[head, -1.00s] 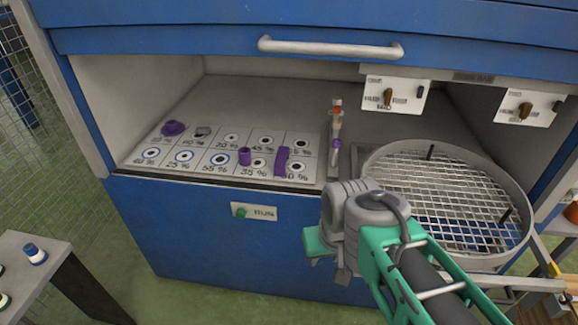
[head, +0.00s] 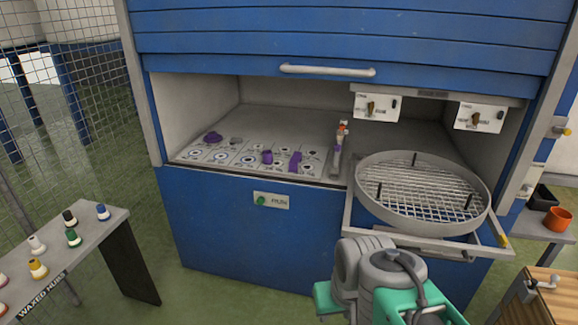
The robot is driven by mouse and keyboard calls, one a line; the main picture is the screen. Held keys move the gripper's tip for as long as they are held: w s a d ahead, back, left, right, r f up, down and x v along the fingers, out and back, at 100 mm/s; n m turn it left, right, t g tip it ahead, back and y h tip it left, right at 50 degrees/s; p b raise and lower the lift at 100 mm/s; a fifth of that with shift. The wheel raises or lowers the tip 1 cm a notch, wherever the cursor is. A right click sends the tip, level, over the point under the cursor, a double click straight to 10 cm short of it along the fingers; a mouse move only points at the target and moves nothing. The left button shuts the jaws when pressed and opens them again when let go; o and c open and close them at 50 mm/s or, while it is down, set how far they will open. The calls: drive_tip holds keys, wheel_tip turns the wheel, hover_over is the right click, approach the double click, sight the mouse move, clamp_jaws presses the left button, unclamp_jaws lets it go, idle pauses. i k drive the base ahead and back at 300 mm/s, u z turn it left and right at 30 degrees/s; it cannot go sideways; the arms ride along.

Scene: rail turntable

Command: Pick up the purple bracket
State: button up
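The likely purple bracket (head: 295,161) is a narrow upright piece at the right of the marked white board in the blue cabinet; its exact shape is too small to tell. A short purple cylinder (head: 267,157) stands to its left, and a purple flanged piece (head: 213,137) lies at the board's back left. My gripper (head: 328,300) is low at the bottom of the head view, in front of the cabinet and well short of the bracket. Its fingertips are hidden, so its opening cannot be made out.
The board (head: 190,153) has several ringed spots. A round wire-mesh turntable (head: 425,192) juts out at the cabinet's right. A small upright fixture (head: 339,140) stands beside the board. A side table (head: 95,225) with several small bottles is at left. Open floor lies between.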

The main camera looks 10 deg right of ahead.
sight(296, 158)
drive_tip(key=u, duration=0.6)
drive_tip(key=i, duration=0.65)
drive_tip(key=u, duration=0.8)
drive_tip(key=i, duration=0.95)
drive_tip(key=z, duration=0.7)
drive_tip(key=i, duration=0.65)
drive_tip(key=z, duration=0.8)
drive_tip(key=i, duration=0.6)
drive_tip(key=z, duration=0.1)
